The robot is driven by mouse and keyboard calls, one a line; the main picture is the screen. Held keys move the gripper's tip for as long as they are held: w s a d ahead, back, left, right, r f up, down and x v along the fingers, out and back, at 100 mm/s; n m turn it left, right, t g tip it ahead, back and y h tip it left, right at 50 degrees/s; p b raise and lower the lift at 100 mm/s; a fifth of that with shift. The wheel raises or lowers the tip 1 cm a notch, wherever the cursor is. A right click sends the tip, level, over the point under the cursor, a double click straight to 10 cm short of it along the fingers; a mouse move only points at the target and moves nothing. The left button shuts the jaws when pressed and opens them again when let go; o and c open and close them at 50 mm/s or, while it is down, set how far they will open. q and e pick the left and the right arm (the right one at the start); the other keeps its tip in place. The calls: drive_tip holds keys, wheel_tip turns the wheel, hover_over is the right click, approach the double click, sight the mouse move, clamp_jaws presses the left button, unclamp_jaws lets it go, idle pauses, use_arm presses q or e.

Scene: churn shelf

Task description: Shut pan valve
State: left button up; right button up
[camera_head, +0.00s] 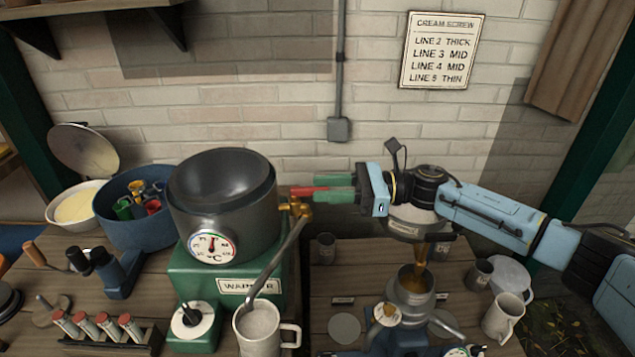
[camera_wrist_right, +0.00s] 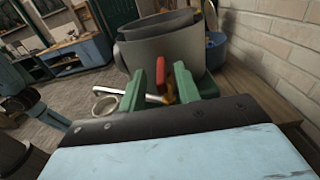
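The dark grey pan (camera_head: 225,195) stands on the green warmer (camera_head: 190,268), a round dial on its front. Its brass valve (camera_head: 297,207) sticks out on the right side, with a red lever (camera_head: 305,190) pointing right towards my right gripper. My right gripper (camera_head: 335,188) has its green fingers either side of the lever's end, with a small gap showing between them. In the right wrist view the red lever (camera_wrist_right: 150,73) lies at the fingertips, in front of the pan (camera_wrist_right: 168,52); contact is unclear. No stream from the valve is visible. My left gripper is out of view.
A white mug (camera_head: 257,325) stands in front of the warmer, with a grey metal bar slanting into it from near the valve. A metal separator (camera_head: 412,300) stands below my right arm. A blue tub (camera_head: 135,232) sits left of the pan; the brick wall is behind.

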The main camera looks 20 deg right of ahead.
sight(310, 194)
drive_tip(key=shift+x, duration=1.1)
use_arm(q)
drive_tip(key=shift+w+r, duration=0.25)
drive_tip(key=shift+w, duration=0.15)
use_arm(e)
clamp_jaws()
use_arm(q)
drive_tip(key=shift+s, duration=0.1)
